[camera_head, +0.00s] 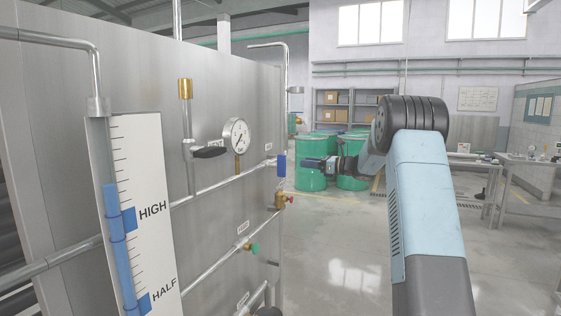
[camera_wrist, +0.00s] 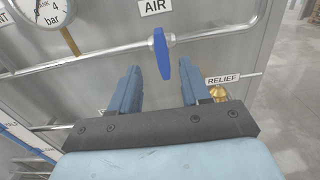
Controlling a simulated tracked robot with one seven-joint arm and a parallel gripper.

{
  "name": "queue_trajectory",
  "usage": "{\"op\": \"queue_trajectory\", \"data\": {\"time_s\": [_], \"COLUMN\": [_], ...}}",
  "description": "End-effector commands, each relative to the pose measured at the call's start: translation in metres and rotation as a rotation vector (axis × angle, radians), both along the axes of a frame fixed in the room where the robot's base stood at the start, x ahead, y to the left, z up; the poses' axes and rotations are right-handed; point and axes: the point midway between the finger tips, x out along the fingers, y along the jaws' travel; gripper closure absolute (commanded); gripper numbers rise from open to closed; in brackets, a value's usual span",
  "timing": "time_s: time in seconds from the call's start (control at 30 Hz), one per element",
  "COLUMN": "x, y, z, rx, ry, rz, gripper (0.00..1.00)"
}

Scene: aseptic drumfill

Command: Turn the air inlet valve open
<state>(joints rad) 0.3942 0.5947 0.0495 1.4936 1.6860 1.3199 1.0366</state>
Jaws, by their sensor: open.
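The air inlet valve has a blue lever handle (camera_head: 282,165) on the horizontal pipe at the panel's right edge. In the wrist view the handle (camera_wrist: 161,53) stands crosswise to the pipe, just below the AIR label (camera_wrist: 154,7). My gripper (camera_head: 306,163) is to the right of the handle in the head view, with a gap between them. In the wrist view my gripper (camera_wrist: 160,70) is open and empty, and the handle's lower end appears between its two fingers. The handle does not appear to be touched.
A pressure gauge (camera_head: 236,134) and a black-handled valve (camera_head: 209,152) are left of the handle. A brass relief fitting (camera_wrist: 218,93) sits below right, by the RELIEF label (camera_wrist: 221,79). A green-handled valve (camera_head: 254,248) is lower.

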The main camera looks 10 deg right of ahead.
Motion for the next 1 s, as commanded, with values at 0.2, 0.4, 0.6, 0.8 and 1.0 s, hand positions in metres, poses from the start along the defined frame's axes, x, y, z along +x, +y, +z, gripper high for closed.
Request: {"op": "queue_trajectory", "data": {"time_s": [0.2,0.4,0.6,0.8,1.0], "x": [0.014,0.035,0.056,0.071,0.079], "y": [0.021,0.05,0.077,0.099,0.108], "z": [0.0,-0.001,0.0,0.0,0.0], "rx": [0.001,-0.001,-0.001,-0.002,-0.002], "ry": [-0.001,-0.001,0.0,-0.001,-0.001], "rz": [0.003,0.003,0.001,0.002,-0.001], "gripper": [0.53,0.53,0.53,0.53,0.53]}}
